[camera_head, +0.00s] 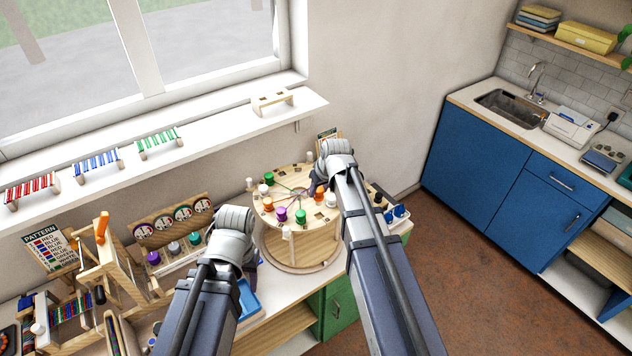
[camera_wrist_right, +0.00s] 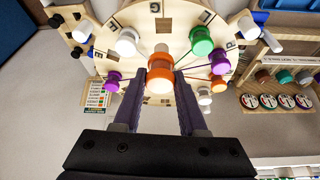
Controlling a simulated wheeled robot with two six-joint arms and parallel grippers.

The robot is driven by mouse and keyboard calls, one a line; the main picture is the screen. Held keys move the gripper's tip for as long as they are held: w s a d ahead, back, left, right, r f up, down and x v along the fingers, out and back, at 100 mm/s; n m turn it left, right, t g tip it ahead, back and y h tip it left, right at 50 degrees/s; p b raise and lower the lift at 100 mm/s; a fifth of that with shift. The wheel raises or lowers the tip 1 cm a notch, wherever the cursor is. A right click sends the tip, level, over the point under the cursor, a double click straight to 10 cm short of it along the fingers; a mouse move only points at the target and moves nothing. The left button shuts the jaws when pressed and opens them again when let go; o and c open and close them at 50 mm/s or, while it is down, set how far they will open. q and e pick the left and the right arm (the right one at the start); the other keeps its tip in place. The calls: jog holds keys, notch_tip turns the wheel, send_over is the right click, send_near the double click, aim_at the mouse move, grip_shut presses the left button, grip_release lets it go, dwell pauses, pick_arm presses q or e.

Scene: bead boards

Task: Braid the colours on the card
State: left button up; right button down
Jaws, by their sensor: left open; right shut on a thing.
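A round wooden braiding disc (camera_head: 293,192) with a slotted rim stands on the bench, with threads running to its centre. Green (camera_head: 268,177), white (camera_head: 263,188), orange (camera_head: 267,203) and purple (camera_head: 281,213) bobbins sit around it. My right gripper (camera_wrist_right: 160,92) is shut on an orange bobbin (camera_wrist_right: 160,76) near the disc's rim. Beside that are a white bobbin (camera_wrist_right: 127,42) and a purple bobbin (camera_wrist_right: 112,80). A small card with coloured lines (camera_wrist_right: 97,98) stands by the disc. My left gripper (camera_head: 256,252) is open, left of the disc, its fingers mostly hidden by the wrist.
A pattern board (camera_head: 48,247), a small wooden loom (camera_head: 105,265) and a rack of spools (camera_head: 175,235) stand at the left. Bead racks (camera_head: 97,162) line the windowsill. A blue tray (camera_head: 247,300) lies near my left arm.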

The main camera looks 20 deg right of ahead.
aim_at(321, 199)
jog(key=shift+s+r, duration=0.1)
jog(key=shift+s, duration=0.35)
jog(key=shift+b+x, duration=0.7)
jog(key=shift+x, duration=0.05)
jog(key=shift+f+b, duration=0.35)
jog(key=shift+f, duration=0.05)
jog(key=shift+s+f+b, duration=0.15)
jog(key=shift+f+b, duration=0.4)
jog(key=shift+b, duration=0.1)
jog(key=shift+f+b, duration=0.5)
jog(key=shift+f, duration=0.05)
pick_arm(q)
jog(key=f, duration=0.4)
jog(key=shift+s+f, duration=0.1)
jog(key=shift+s, duration=0.15)
jog(key=shift+f+b, duration=0.3)
jog(key=shift+b, duration=0.05)
pick_arm(e)
jog(key=shift+f, duration=0.3)
